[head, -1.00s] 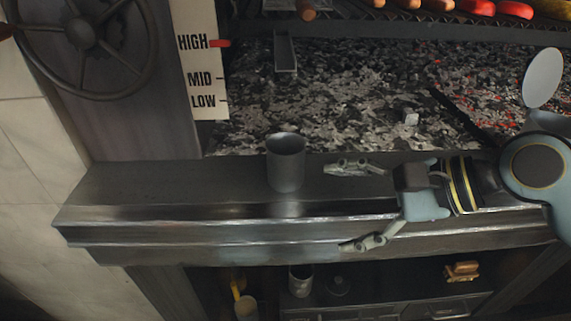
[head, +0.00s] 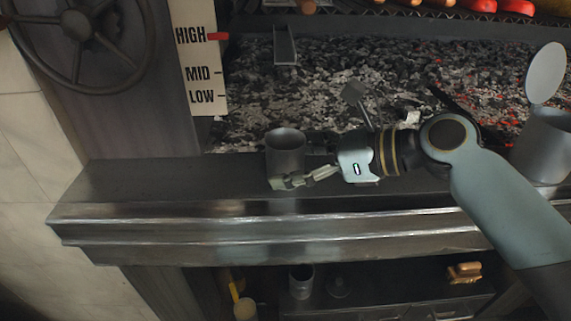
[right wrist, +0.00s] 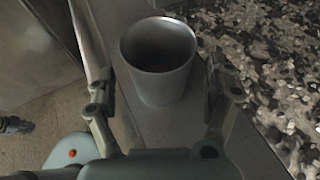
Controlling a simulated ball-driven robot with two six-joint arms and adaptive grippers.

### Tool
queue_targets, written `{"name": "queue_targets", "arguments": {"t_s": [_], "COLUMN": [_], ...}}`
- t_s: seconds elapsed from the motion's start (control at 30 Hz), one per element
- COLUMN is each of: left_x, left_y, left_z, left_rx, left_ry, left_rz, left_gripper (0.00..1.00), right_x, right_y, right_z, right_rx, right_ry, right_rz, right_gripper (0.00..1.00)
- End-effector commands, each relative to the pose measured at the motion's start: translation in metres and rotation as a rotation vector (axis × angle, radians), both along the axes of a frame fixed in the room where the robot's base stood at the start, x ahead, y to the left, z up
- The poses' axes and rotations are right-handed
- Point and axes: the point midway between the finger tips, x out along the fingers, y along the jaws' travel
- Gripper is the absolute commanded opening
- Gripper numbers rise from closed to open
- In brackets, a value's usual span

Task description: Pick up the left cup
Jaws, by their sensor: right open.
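A grey metal cup (head: 286,153) stands upright on the dark ledge in front of the coals. It is the leftmost cup on that ledge, and it also shows in the right wrist view (right wrist: 160,62). My right gripper (head: 296,163) comes in from the right at the cup's height. It is open, with one finger on the near side of the cup and the other on the far side, partly hidden. In the right wrist view the cup stands between the fingers, with gaps visible. A small dark part at the left edge there may be my left gripper (right wrist: 15,125); its jaws are unclear.
The ledge (head: 130,188) is clear left of the cup. Behind it lies the coal bed (head: 300,105), beside a HIGH/MID/LOW gauge (head: 200,70) and a wheel (head: 80,40). A shelf below holds another grey cup (head: 301,283) and a yellow-handled mug (head: 244,306).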

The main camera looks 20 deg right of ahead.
Motion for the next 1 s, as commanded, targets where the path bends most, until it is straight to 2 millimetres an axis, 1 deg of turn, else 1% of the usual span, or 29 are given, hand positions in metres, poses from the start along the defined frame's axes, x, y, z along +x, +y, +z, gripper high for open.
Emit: {"name": "queue_targets", "arguments": {"t_s": [0.03,0.13,0.4,0.9,1.0], "left_x": [-0.0007,-0.0009,-0.0011,-0.0014,-0.0015], "left_y": [0.0000,0.0000,0.0000,-0.0001,-0.0001], "left_z": [-0.0030,-0.0041,-0.0038,-0.0038,-0.0038], "left_rx": [0.000,0.000,0.000,0.000,0.000], "left_ry": [0.001,0.002,0.002,0.002,0.002], "left_rz": [0.000,0.000,0.000,0.000,0.000], "left_gripper": [0.00,0.00,0.00,0.00,0.00], "right_x": [0.0051,0.0111,0.0126,0.0124,0.0126], "right_y": [0.0061,0.0127,0.0146,0.0143,0.0144], "right_z": [-0.0043,-0.0079,-0.0085,-0.0086,-0.0083], "right_rx": [0.003,0.000,-0.001,-0.003,-0.002], "right_ry": [-0.001,0.000,0.000,0.000,-0.001], "right_rz": [-0.001,0.000,0.000,0.001,0.000], "right_gripper": [0.86,0.86,0.86,0.22,0.22]}}
